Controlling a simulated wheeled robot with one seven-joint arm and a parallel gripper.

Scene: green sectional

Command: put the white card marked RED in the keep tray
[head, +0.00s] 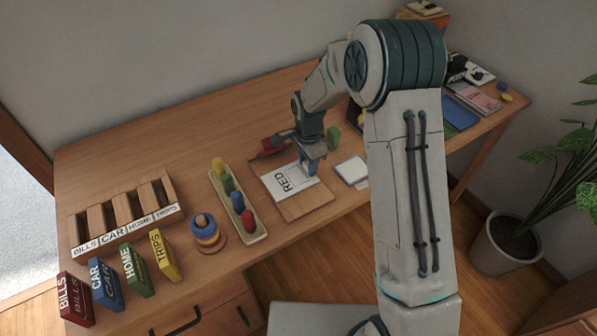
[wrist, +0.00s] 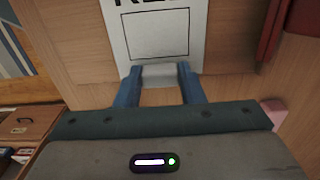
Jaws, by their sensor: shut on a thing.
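The white card marked RED (head: 277,186) is over a light wooden board (head: 309,208) on the desk; I cannot tell whether it touches the board. My gripper (head: 309,172) is shut on the card's edge. In the wrist view, the blue fingers of my gripper (wrist: 160,82) are at the near edge of the card (wrist: 157,38), which shows a printed rectangle and cut-off lettering. No tray with a readable "keep" label shows. A blue tray (head: 461,117) and a pink one (head: 478,97) lie at the desk's far right, partly behind my arm.
A white pad (head: 352,171), a green object (head: 333,138) and a red object (head: 268,148) lie near the board. Left are a tray of coloured pegs (head: 259,236), a ring stacker (head: 207,233), a labelled rack (head: 126,229) and several labelled boxes. The desk's back left is clear.

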